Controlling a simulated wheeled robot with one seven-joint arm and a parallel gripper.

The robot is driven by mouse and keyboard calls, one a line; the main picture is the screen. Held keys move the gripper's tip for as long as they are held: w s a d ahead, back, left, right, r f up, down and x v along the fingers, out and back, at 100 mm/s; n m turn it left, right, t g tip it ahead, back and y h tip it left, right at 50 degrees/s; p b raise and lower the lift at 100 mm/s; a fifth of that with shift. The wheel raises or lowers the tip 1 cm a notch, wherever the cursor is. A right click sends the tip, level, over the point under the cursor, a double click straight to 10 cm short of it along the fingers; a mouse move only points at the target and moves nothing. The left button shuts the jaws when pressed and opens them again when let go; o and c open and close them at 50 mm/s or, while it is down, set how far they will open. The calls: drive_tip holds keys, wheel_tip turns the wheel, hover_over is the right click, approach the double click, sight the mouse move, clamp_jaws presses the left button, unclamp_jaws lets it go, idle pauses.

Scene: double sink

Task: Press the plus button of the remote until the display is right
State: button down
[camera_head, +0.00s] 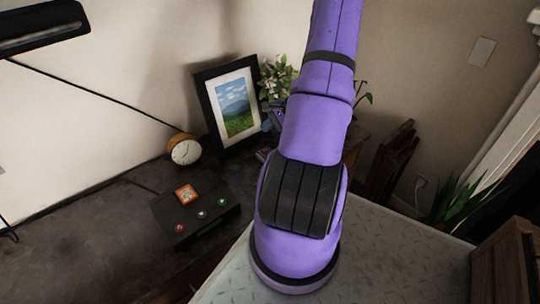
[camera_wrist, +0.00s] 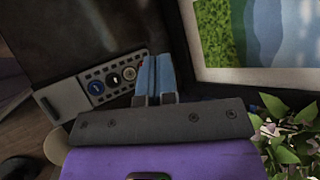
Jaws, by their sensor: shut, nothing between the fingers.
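A pale grey remote (camera_wrist: 85,92) lies in the wrist view, left of my fingers.
A framed landscape picture (camera_head: 235,105) stands close by my gripper, with a leafy plant (camera_head: 275,78) to its right. A round clock (camera_head: 184,150) stands left of the picture. The dark desk (camera_head: 75,225) is mostly clear at the left. A dark wooden chair (camera_head: 388,165) is at the right.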

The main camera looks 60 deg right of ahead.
drive_tip(key=shift+s+d+f+m, duration=0.3)
drive_tip(key=shift+s+d+f, duration=0.1)
drive_tip(key=shift+f, duration=0.25)
drive_tip(key=shift+f, duration=4.4)
drive_tip(key=shift+f, duration=0.15)
drive_tip(key=shift+f, duration=0.25)
drive_tip(key=shift+f, duration=0.45)
drive_tip(key=shift+r, duration=0.9)
